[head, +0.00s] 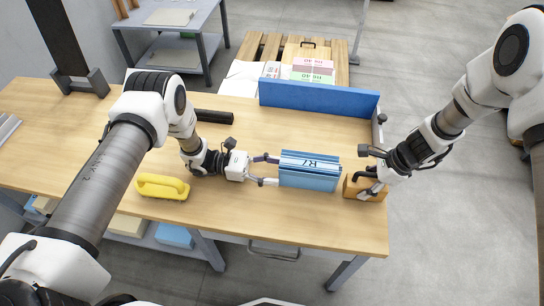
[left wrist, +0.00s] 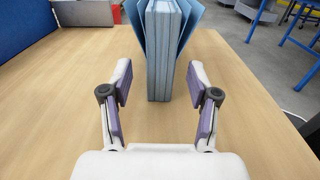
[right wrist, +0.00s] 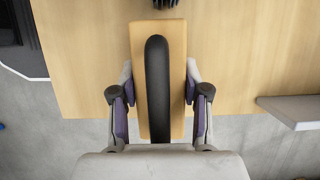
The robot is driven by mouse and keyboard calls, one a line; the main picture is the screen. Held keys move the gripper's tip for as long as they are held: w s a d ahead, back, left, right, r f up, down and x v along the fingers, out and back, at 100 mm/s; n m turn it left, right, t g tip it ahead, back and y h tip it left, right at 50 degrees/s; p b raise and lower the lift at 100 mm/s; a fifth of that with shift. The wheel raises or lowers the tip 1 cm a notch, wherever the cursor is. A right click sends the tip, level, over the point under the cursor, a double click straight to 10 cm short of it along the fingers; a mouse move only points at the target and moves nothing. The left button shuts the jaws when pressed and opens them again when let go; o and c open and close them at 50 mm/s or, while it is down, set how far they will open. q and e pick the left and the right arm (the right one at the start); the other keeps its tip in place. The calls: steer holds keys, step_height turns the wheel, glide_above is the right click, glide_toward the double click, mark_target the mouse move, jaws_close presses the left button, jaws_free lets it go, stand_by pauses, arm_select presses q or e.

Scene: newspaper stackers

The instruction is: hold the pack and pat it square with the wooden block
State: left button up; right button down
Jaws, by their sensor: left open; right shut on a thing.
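My right gripper (right wrist: 158,92) is shut on the wooden block (right wrist: 146,30), which has a black handle. In the head view the block (head: 378,193) is right of the pack, near the table's right edge, apart from it.
A blue upright board (head: 318,98) stands along the back of the table (head: 240,215). A yellow handled tool (head: 162,187) lies at left, and a dark bar (head: 214,116) lies behind my left arm. A pallet (head: 335,52) with paper stacks stands beyond the table.

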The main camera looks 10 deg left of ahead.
mark_target(300, 174)
arm_select(q)
steer(key=d, duration=0.7)
steer(key=shift+w+d+r, duration=0.1)
steer(key=shift+d+r, duration=0.05)
steer(key=shift+r, duration=0.05)
steer(key=shift+c, duration=0.3)
jaws_close()
steer(key=shift+d, duration=0.1)
arm_select(e)
steer(key=shift+s+a, duration=0.1)
steer(key=shift+a, duration=1.45)
stand_by(0.7)
steer(key=shift+d, duration=0.1)
steer(key=shift+d, duration=1.75)
